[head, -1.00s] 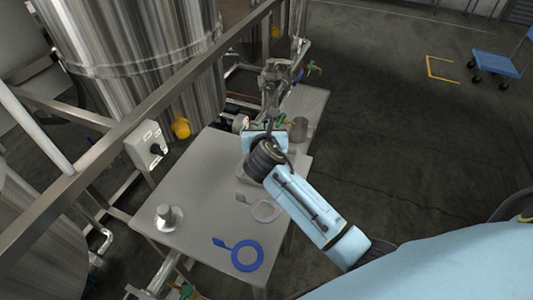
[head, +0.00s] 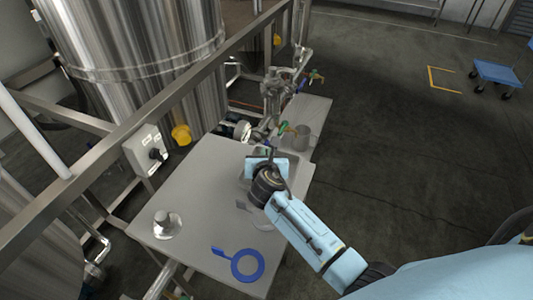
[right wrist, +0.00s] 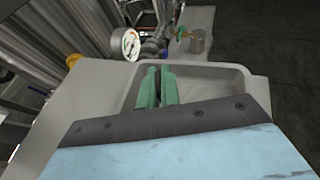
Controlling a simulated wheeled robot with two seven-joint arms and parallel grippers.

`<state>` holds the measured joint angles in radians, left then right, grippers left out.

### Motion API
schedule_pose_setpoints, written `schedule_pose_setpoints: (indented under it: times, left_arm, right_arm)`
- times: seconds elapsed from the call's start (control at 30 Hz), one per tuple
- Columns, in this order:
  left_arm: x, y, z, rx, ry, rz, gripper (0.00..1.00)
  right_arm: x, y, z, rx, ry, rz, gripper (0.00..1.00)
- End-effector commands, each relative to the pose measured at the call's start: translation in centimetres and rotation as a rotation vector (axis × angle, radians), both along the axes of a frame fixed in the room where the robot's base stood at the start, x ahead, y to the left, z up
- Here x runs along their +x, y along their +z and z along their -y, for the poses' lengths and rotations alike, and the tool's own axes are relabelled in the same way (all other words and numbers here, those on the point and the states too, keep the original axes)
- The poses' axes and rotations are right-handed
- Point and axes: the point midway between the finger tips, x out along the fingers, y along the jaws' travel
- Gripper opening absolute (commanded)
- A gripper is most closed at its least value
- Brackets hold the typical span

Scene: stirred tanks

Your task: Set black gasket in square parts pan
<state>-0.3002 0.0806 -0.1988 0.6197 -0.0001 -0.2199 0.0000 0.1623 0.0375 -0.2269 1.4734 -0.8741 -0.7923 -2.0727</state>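My right gripper (right wrist: 159,86) is over the near part of the square parts pan, its two green fingers close together with a narrow dark gap. I cannot tell whether anything thin is held between them. The grey square parts pan (right wrist: 229,78) stands on the table, and the part of its floor that shows looks bare. In the head view the pan (head: 296,160) is partly behind my right gripper (head: 266,158). I cannot make out the black gasket in either view; my gripper and wrist hide part of the pan. My left gripper is out of view.
A grey gasket (head: 243,206) is partly under my right arm. A metal flanged piece (head: 167,223) stands at the left. A pressure gauge (right wrist: 125,44) and a metal cup (right wrist: 197,41) are beyond the pan.

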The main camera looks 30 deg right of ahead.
Motion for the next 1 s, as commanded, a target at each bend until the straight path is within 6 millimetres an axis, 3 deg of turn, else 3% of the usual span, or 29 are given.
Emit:
schedule_pose_setpoints:
  times: [0.13, 0.3, 0.57, 0.73, 1.0]
  left_arm:
    - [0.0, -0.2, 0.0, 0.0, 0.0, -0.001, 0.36]
    - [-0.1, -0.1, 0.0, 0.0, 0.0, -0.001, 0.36]
    - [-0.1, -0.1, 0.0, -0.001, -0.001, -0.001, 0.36]
    - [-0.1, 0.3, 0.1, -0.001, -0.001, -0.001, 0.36]
    - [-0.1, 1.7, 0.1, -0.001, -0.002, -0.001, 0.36]
  right_arm:
    - [0.0, -0.5, 0.0, -0.001, 0.001, 0.001, 0.0]
    - [0.0, -0.4, 0.0, -0.001, 0.001, 0.001, 0.26]
    - [0.0, -0.4, 0.0, 0.0, 0.001, 0.0, 0.26]
    - [0.0, 0.8, 0.0, 0.002, 0.0, 0.002, 0.26]
    - [-4.8, 2.8, -2.4, 0.001, 0.003, 0.0, 0.26]
